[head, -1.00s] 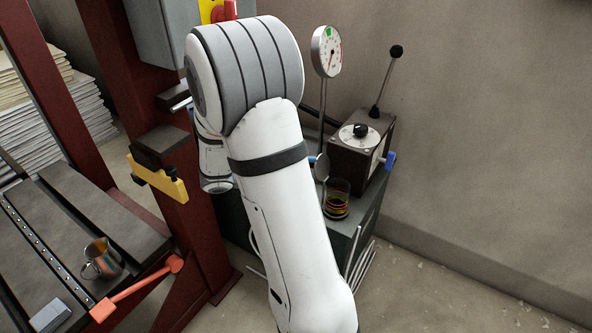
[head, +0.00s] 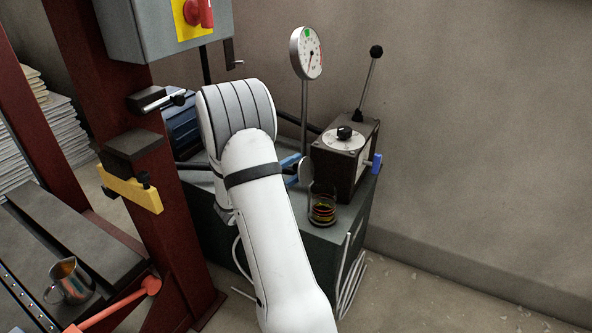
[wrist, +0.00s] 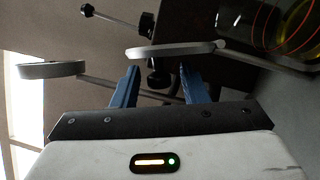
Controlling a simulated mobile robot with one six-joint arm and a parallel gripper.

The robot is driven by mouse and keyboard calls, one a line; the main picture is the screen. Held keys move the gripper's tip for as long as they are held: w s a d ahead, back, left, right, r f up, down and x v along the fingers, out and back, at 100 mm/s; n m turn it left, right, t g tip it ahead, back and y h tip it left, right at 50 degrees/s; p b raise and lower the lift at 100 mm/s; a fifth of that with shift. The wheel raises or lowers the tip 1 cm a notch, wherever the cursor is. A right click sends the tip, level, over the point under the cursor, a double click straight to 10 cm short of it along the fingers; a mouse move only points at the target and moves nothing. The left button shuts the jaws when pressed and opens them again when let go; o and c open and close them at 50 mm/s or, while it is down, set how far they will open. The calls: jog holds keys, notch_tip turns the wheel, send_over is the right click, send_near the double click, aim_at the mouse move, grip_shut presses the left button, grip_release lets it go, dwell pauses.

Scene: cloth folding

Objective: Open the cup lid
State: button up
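The cup (head: 323,210) is a clear glass with dark contents and reddish-yellow bands, standing on the grey cabinet top. Its round grey lid (head: 305,171) stands up on edge at the cup's left rim, so the mouth looks uncovered. In the wrist view the cup (wrist: 285,30) is at the top right, and the lid (wrist: 170,50) shows nearly edge-on, just beyond my fingertips. My gripper (wrist: 159,68) has its two blue fingers apart with nothing clearly held. In the head view, only blue finger parts (head: 291,167) show beside the lid; my arm hides the rest.
A dark control box (head: 343,165) with a knob and lever stands right behind the cup. A dial gauge (head: 306,53) rises on a post behind the lid. A red press frame (head: 160,190) and a metal jug (head: 70,281) are at left. Open floor lies at right.

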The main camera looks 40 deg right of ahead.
jog(key=shift+d, duration=0.25)
jog(key=shift+c, duration=0.2)
grip_shut()
